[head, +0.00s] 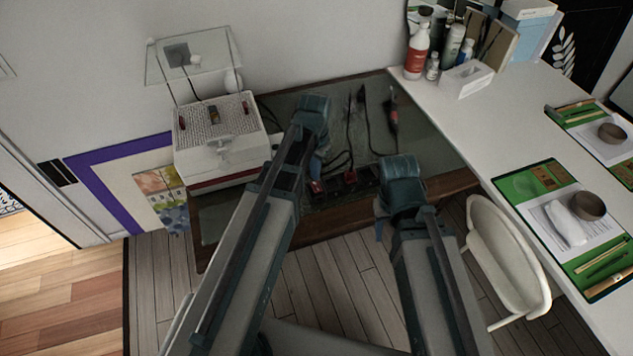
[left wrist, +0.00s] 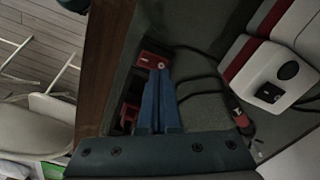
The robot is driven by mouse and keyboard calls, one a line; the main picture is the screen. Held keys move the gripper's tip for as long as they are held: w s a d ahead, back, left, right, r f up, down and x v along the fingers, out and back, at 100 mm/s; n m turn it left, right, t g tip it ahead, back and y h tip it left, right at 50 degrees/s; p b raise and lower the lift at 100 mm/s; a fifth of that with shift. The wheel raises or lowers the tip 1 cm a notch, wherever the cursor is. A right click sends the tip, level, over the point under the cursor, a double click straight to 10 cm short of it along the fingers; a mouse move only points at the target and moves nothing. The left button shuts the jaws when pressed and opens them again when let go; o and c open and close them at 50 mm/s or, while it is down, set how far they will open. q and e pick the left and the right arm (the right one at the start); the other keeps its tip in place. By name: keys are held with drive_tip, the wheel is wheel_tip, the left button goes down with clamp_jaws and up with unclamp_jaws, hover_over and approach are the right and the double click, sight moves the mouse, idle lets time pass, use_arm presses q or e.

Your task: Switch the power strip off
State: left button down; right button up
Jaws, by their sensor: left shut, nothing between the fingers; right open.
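The power strip (head: 345,186) is dark with red parts and lies along the front edge of the bench. It also shows in the left wrist view (left wrist: 130,106), where a red part (left wrist: 147,58) sits at its upper end. My left gripper (head: 317,178) is over the strip's left end. In the left wrist view its two blue fingers (left wrist: 160,76) are shut together with nothing between them. Their tips overlap the red part; I cannot tell whether they touch it. A small pale round spot shows at the tips. My right gripper (head: 380,228) is open at the bench's front edge, mostly hidden by its wrist.
A white machine (head: 222,140) stands on the bench's left. A red-tipped tool (head: 392,108) and dark cables (head: 352,125) lie behind the strip. A white table (head: 470,120) with bottles and green mats is at right, with a white chair (head: 505,255) beside it.

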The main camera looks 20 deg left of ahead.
sight(315, 184)
use_arm(q)
wheel_tip(315, 184, up, 4)
drive_tip(key=p, duration=0.3)
drive_tip(key=shift+r+p, duration=0.2)
drive_tip(key=shift+p, duration=0.2)
use_arm(e)
wheel_tip(315, 184, up, 4)
drive_tip(key=shift+r, duration=0.2)
use_arm(q)
drive_tip(key=shift+s+d, duration=0.1)
drive_tip(key=s+d+n+y, duration=0.1)
drive_tip(key=s+d, duration=0.9)
drive_tip(key=s, duration=0.4)
use_arm(e)
drive_tip(key=shift+a, duration=0.1)
